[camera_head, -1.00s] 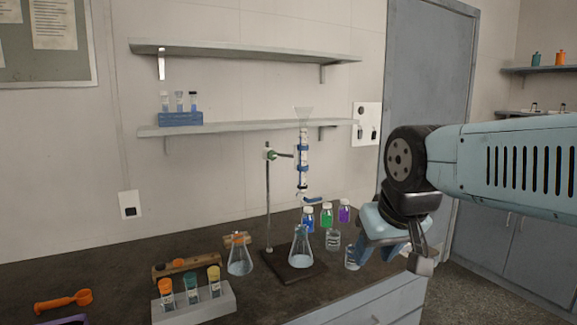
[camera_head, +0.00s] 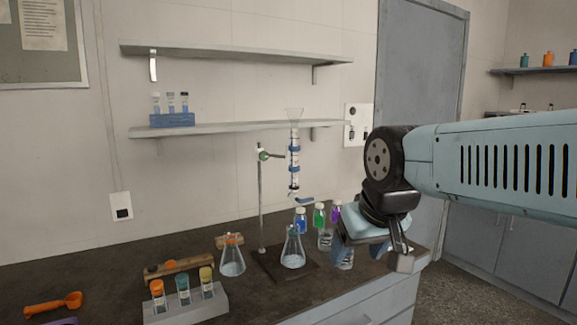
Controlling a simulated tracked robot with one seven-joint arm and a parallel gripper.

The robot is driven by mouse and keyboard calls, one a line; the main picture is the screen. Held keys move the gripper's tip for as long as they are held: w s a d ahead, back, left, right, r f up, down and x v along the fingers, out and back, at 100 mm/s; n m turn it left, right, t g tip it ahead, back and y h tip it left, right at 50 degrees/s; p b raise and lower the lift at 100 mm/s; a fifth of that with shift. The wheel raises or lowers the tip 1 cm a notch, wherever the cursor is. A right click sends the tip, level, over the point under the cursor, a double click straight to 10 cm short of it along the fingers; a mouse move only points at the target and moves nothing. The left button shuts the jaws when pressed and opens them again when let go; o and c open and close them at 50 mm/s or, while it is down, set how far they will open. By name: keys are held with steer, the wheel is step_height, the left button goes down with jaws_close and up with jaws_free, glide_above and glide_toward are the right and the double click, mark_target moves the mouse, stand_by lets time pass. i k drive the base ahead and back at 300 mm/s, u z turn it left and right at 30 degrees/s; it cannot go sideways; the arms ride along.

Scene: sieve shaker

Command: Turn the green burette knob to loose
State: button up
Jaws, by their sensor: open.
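The green knob (camera_head: 263,155) is small and sits on the clamp of a thin metal stand (camera_head: 261,205) at the middle of the bench. The clamp reaches to a clear upright burette (camera_head: 294,165) with blue bands and a funnel at its top. A blue stopcock (camera_head: 304,199) is at its lower end. My gripper (camera_head: 371,254) is open, with its jaws low at the bench's right end. It is to the right of and below the green knob, well apart from it. The knob is not covered.
A flask (camera_head: 292,248) stands on the stand base (camera_head: 270,264) below the burette. Blue, green and purple bottles (camera_head: 319,215) and clear beakers stand between the stand and my gripper. Another flask (camera_head: 232,260) and a vial rack (camera_head: 187,308) are left. A shelf (camera_head: 225,131) hangs behind.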

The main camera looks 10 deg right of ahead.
mark_target(263, 155)
steer(key=u, duration=1.1)
steer(key=i, duration=0.1)
steer(key=z, duration=2.6)
steer(key=k, duration=1.35)
steer(key=u, duration=0.3)
steer(key=i, duration=1)
steer(key=u, duration=0.05)
